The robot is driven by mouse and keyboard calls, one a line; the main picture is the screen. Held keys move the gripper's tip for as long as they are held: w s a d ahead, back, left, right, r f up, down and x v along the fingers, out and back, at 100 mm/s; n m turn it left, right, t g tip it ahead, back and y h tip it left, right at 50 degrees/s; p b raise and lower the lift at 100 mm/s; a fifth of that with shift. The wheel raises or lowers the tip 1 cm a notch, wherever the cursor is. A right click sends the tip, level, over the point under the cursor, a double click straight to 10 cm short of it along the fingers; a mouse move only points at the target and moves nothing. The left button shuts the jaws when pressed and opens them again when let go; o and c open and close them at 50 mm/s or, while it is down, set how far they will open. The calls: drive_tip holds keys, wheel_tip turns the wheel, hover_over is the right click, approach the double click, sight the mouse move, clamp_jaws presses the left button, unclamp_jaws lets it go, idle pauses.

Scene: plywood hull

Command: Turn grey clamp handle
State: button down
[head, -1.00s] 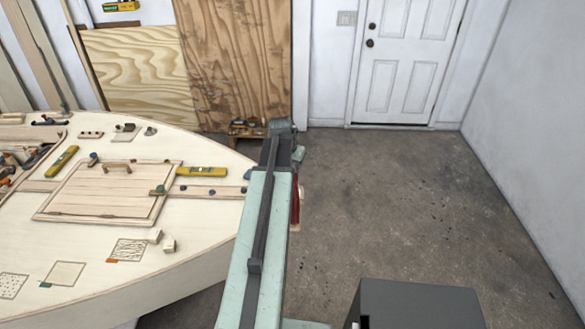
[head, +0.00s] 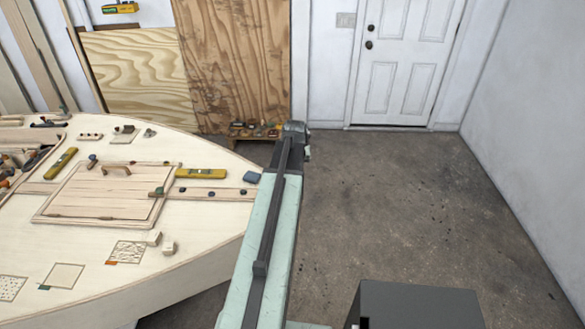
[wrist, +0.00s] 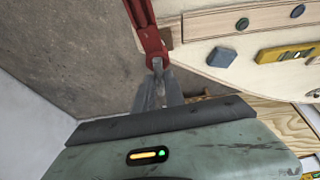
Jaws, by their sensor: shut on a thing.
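The red clamp (wrist: 146,28) shows at the top of the wrist view, against the edge of the pale hull (wrist: 215,60). Its small grey handle (wrist: 157,62) is at the clamp's lower end, mostly covered by my fingers. My gripper (wrist: 157,72) is shut on this handle, its grey fingers tapering up to it. How far the handle has turned cannot be told. In the head view my arm hides the clamp, and the fingers do not show there.
The hull deck (head: 200,228) fills the left, with a hatch (head: 95,195), yellow levels (head: 201,173) and a blue block (head: 252,177) near its tip. A low wooden stand (head: 255,130) is by the plywood. Concrete floor (head: 420,200) is free to the right.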

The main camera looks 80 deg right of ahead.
drive_tip(key=c, duration=1.3)
unclamp_jaws()
drive_tip(key=p+v, duration=0.7)
drive_tip(key=v, duration=0.1)
drive_tip(key=shift+f, duration=0.1)
drive_tip(key=shift+w, duration=0.1)
